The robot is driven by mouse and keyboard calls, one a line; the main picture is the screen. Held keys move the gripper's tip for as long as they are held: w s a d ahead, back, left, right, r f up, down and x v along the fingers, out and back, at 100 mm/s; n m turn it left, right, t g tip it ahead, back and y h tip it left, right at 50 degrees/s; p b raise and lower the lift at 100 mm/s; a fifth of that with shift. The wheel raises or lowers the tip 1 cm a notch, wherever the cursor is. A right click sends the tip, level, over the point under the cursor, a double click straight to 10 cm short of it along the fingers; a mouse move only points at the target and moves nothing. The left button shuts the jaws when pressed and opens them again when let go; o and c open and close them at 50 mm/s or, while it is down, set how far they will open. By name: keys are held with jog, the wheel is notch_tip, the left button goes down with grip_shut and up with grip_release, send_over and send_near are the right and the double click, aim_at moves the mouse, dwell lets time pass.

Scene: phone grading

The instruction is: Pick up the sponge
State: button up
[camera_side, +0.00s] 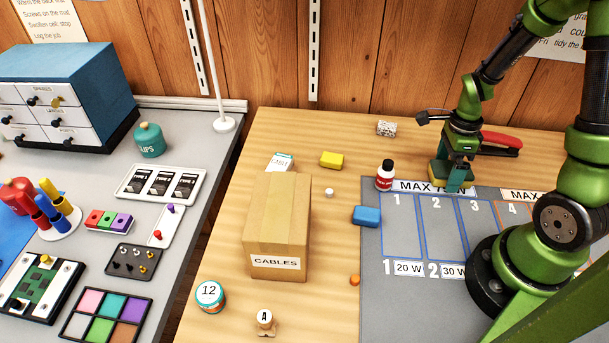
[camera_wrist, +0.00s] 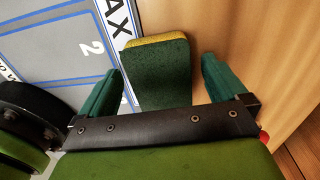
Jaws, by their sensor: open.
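The sponge (camera_wrist: 157,75), dark green on its broad face with a yellow edge, lies between the two fingers of my gripper (camera_wrist: 161,66) in the wrist view. A gap shows on each side of it, wider on the right. The fingers are open and do not appear to grip it. In the side view, my gripper (camera_side: 455,180) is low at the back edge of the grey mat. A yellow part of the sponge (camera_side: 434,172) shows at its left; the fingers hide most of the rest.
A blue block (camera_side: 367,216), a yellow block (camera_side: 332,160) and a cardboard box (camera_side: 278,225) are further left. The grey mat's lanes (camera_side: 436,225) look empty.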

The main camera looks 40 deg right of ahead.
jog(key=shift+c, duration=0.3)
jog(key=c, duration=1)
jog(key=shift+c, duration=0.2)
jog(key=shift+r, duration=0.15)
